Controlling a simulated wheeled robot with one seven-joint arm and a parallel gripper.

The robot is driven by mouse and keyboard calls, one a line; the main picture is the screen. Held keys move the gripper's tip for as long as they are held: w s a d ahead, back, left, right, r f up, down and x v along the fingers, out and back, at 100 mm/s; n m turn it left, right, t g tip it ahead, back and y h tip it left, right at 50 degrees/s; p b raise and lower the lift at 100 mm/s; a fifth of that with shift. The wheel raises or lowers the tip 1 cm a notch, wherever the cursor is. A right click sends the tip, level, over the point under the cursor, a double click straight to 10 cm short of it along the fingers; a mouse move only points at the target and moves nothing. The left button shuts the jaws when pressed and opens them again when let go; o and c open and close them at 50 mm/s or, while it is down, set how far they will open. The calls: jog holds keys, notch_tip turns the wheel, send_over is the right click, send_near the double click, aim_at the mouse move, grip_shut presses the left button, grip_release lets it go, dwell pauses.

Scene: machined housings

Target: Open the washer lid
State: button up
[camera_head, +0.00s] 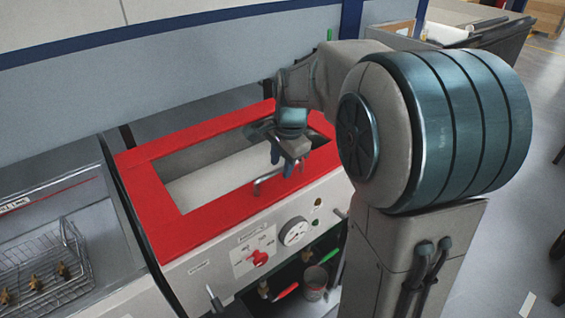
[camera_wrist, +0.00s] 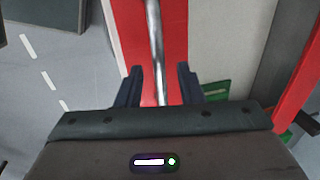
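The washer lid (camera_head: 151,192) is a red frame around a clear window, lying flat and closed on the white washer. Its metal bar handle (camera_head: 268,181) is on the front part of the frame, and in the wrist view the handle (camera_wrist: 155,45) runs up from between the fingers over the red lid (camera_wrist: 174,62). My gripper (camera_head: 287,166) is above the handle's right end. In the wrist view my gripper (camera_wrist: 160,85) is open, with one dark finger on each side of the bar and a gap to each. Whether the fingertips reach down to the bar's height is unclear.
The washer's front panel has a red knob (camera_head: 257,258) and a gauge (camera_head: 295,231). A wire basket (camera_head: 42,270) with several brass parts sits in a basin at left. A grey-blue wall panel (camera_head: 180,65) stands behind the washer. Open floor (camera_head: 500,220) lies at right.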

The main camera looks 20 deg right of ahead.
jog(key=shift+f, duration=0.1)
grip_shut()
